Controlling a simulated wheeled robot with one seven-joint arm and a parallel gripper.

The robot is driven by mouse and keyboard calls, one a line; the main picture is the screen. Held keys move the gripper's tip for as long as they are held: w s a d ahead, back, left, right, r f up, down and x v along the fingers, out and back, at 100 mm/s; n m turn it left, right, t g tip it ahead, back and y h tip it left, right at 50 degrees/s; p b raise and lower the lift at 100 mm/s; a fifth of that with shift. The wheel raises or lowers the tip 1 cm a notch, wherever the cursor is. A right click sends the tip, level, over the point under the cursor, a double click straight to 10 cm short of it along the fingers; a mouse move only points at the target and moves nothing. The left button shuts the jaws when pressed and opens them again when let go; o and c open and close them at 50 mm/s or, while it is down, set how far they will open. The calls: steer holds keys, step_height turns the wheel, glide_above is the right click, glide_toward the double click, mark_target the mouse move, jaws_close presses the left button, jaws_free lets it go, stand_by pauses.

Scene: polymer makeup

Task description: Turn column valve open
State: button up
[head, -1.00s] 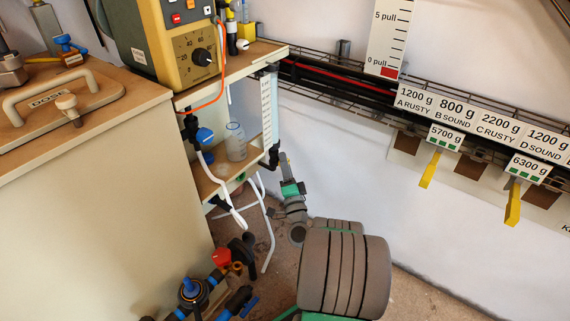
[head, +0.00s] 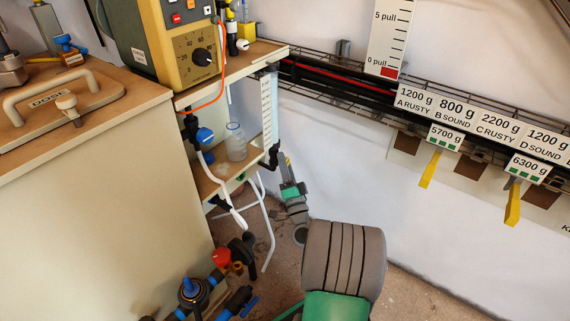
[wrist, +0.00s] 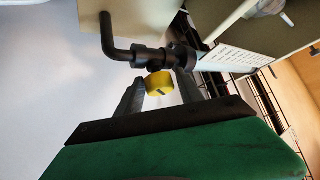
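The column valve shows in the wrist view as a yellow knob (wrist: 159,85) with a dark mark, below a black pipe fitting (wrist: 150,55) at the end of the clear, scaled column (wrist: 225,60). My gripper (wrist: 159,88) is open, with one grey finger on each side of the knob and a visible gap on both sides. In the head view, my gripper (head: 285,163) is beside the black elbow pipe (head: 271,158) under the column (head: 267,108). The yellow knob cannot be made out there.
A wooden shelf (head: 213,182) with a clear bottle (head: 235,142) stands left of my gripper. A wire cable tray (head: 330,95) runs along the white wall. Pipes with a red knob (head: 221,258) and blue valves lie low at the left.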

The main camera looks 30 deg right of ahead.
steer(key=shift+o, duration=0.8)
